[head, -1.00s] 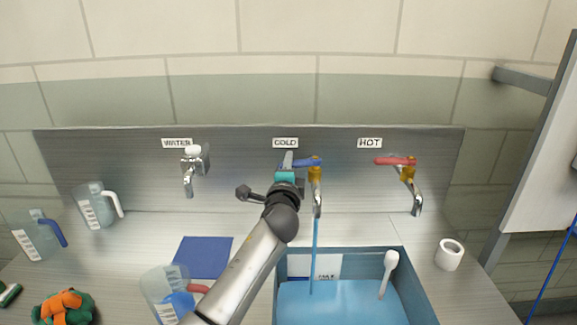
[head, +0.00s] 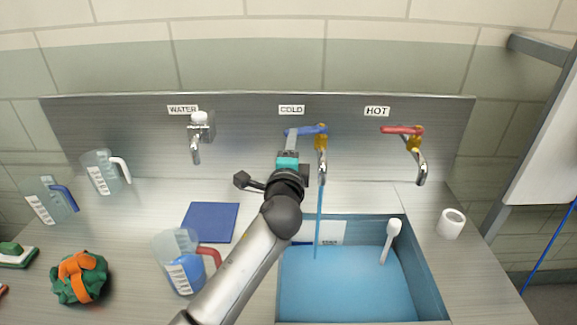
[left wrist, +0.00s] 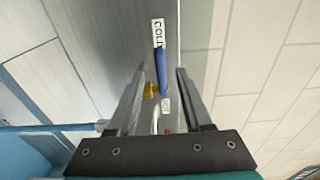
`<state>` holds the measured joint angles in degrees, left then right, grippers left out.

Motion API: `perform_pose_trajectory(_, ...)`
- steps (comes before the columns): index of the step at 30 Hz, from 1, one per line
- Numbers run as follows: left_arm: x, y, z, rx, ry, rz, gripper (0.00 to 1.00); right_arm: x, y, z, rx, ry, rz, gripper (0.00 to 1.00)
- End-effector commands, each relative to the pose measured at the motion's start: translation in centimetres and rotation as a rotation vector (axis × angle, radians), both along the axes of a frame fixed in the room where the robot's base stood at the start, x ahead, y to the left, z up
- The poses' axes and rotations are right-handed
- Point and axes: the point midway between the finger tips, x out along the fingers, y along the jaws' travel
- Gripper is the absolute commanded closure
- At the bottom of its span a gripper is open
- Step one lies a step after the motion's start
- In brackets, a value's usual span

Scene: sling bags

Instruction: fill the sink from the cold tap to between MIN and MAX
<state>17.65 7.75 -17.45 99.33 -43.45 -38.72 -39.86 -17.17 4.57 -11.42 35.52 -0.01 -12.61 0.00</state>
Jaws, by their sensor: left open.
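The cold tap (head: 321,145) has a blue lever (head: 306,130) and a COLD sign (head: 291,110). A stream of water (head: 318,215) runs from its spout into the sink (head: 428,275). Blue water (head: 345,285) covers the sink floor. Its surface reaches about the lower edge of a white level label (head: 330,231) on the back wall; the marks are too small to read surely. My left gripper (head: 292,138) is open at the lever's left end. In the left wrist view the blue lever (left wrist: 160,72) lies between the open fingers (left wrist: 161,85). My right gripper is not in view.
A hot tap (head: 414,150) with a red lever is to the right, a WATER tap (head: 198,135) to the left. A white ladle-like tool (head: 391,238) stands in the sink. Jugs (head: 178,262), a blue mat (head: 210,222), a green-orange bundle (head: 80,277) and a white roll (head: 451,223) are on the counter.

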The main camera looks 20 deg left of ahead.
Motion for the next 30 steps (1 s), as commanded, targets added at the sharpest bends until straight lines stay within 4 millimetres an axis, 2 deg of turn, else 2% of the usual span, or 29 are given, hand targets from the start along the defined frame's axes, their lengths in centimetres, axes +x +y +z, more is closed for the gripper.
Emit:
perform_pose_trajectory(9, -5.4, -1.1, -0.1, -0.001, 0.002, 0.0, 0.5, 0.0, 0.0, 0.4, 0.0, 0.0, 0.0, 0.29)
perform_pose_trajectory(15, -7.6, -1.5, -0.1, 0.0, 0.002, 0.0, 0.5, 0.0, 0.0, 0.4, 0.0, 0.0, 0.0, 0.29)
perform_pose_trajectory(20, -8.3, -1.7, 0.0, 0.0, 0.001, 0.001, 0.5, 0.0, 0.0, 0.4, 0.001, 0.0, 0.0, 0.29)
perform_pose_trajectory(30, -8.4, -1.7, 0.0, 0.0, 0.0, 0.001, 0.5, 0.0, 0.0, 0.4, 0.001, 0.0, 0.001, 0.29)
